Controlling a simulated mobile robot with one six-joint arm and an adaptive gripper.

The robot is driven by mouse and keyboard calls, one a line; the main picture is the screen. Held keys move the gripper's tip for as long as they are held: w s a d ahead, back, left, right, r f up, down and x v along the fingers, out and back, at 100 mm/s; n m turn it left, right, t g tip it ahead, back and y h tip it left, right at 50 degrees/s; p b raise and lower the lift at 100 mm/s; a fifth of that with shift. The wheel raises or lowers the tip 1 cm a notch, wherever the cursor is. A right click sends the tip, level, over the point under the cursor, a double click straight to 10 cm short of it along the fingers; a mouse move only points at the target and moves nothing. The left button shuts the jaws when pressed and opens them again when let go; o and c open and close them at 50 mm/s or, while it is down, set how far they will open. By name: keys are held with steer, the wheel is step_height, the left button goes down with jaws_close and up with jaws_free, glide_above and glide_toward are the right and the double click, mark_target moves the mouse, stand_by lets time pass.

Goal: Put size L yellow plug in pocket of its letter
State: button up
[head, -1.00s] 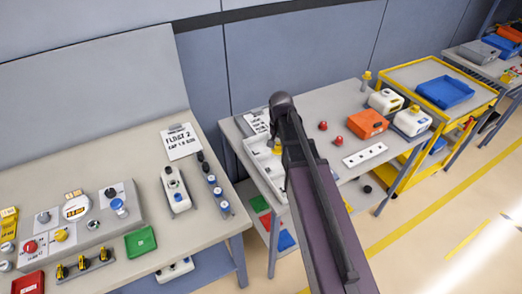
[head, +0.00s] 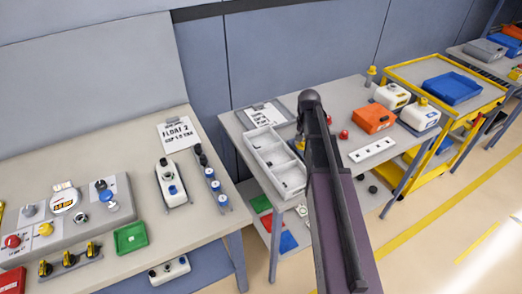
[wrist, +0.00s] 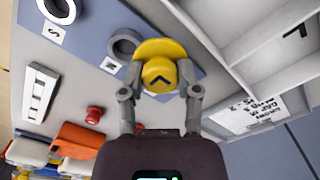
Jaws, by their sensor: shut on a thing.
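My gripper (wrist: 160,90) is shut on a yellow plug (wrist: 158,50) in the wrist view. The plug has a wide flange and a dark angular mark on its knob that looks like a turned L. In the head view the arm hides most of the gripper, and only a sliver of the plug (head: 299,144) shows. The white pocket tray (head: 263,140) lies just left of the arm on the middle table. Its dividers also show at the right of the wrist view (wrist: 243,47), with a dark letter in one pocket. The plug appears beside the tray, apart from it.
A grey ring (wrist: 124,45) and a light ring by an S label (wrist: 53,32) lie near the plug. A clipboard (head: 264,114) lies behind the tray.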

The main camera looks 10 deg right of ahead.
steer(key=shift+w+d+f, duration=0.1)
steer(key=shift+d+f, duration=0.15)
steer(key=shift+d, duration=0.05)
steer(key=b, duration=0.1)
glide_above(268, 142)
steer(key=d, duration=0.1)
steer(key=shift+s+f, duration=0.4)
steer(key=shift+f, duration=0.25)
steer(key=shift+w+a+b, duration=0.25)
steer(key=shift+w+b, duration=0.05)
steer(key=shift+w, duration=0.05)
steer(key=shift+w+a+f, duration=0.1)
steer(key=shift+a+f, duration=0.1)
steer(key=shift+f, duration=0.1)
steer(key=shift+f+b, duration=1.5)
steer(key=shift+b, duration=0.25)
steer(key=shift+f, duration=0.15)
